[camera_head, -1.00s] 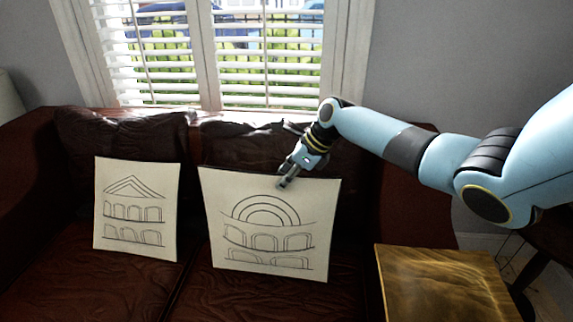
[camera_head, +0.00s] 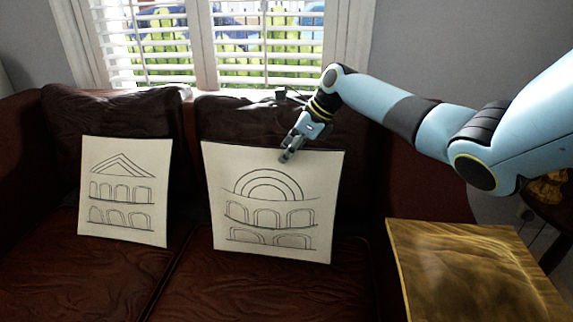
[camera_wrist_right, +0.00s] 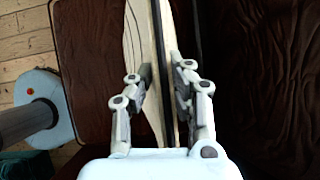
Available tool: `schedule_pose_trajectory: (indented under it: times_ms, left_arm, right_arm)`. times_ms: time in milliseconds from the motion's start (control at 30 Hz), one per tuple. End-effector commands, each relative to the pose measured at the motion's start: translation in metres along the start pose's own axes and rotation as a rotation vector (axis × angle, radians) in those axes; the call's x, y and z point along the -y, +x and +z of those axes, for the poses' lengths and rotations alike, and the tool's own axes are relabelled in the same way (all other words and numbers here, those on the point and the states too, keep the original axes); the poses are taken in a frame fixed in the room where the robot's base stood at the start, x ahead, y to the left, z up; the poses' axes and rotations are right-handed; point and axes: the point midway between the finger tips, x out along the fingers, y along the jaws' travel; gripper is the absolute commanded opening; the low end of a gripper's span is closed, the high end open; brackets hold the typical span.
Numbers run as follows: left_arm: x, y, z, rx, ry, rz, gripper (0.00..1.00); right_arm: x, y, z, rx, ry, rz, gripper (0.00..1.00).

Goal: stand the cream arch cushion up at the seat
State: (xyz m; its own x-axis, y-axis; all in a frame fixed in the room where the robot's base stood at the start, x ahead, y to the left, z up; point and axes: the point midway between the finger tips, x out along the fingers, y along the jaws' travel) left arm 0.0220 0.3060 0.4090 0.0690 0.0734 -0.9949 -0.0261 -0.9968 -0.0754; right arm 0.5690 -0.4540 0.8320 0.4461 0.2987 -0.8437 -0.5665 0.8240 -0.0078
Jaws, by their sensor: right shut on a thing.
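The cream arch cushion (camera_head: 268,222) stands upright on the right part of the brown sofa seat, in front of the backrest. Its printed face, with concentric arches above two rows of smaller arches, faces me. My right gripper (camera_head: 286,156) is shut on its top edge, right of the middle. In the right wrist view, the fingers (camera_wrist_right: 163,80) lie on both sides of the thin cushion (camera_wrist_right: 142,35). Whether its back touches the backrest is hard to tell. My left gripper is out of view.
A second cream cushion (camera_head: 122,190), with a triangular gable drawing, leans on the left part of the sofa (camera_head: 60,275). A glossy wooden table (camera_head: 470,270) stands at the lower right. A window with white shutters (camera_head: 205,45) is behind the sofa.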

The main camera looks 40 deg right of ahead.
Motion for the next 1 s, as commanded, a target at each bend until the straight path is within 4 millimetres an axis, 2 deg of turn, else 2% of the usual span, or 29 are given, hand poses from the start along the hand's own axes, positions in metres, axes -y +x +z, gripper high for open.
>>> schedule_pose_trajectory:
  times_ms: [33,233,300,533,867,900,1000]
  left_arm:
    - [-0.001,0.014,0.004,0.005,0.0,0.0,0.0]
    - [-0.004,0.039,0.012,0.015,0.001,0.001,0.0]
    - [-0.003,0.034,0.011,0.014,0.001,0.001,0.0]
    - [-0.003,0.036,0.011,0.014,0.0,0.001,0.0]
    - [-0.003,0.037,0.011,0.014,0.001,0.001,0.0]
    - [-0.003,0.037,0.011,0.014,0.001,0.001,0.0]
    - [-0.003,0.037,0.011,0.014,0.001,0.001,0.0]
  right_arm:
    - [0.003,0.008,-0.004,0.001,-0.001,-0.001,0.0]
    - [0.012,0.018,-0.009,0.0,-0.001,0.0,0.0]
    - [0.015,0.021,-0.011,0.002,0.002,0.001,0.0]
    - [0.021,0.034,-0.018,0.003,0.001,-0.001,0.0]
    - [0.021,0.037,-0.02,0.003,-0.001,-0.001,0.0]
    - [0.021,0.037,-0.02,0.003,-0.001,-0.001,0.15]
    - [0.021,0.037,-0.02,0.002,-0.001,-0.001,0.28]
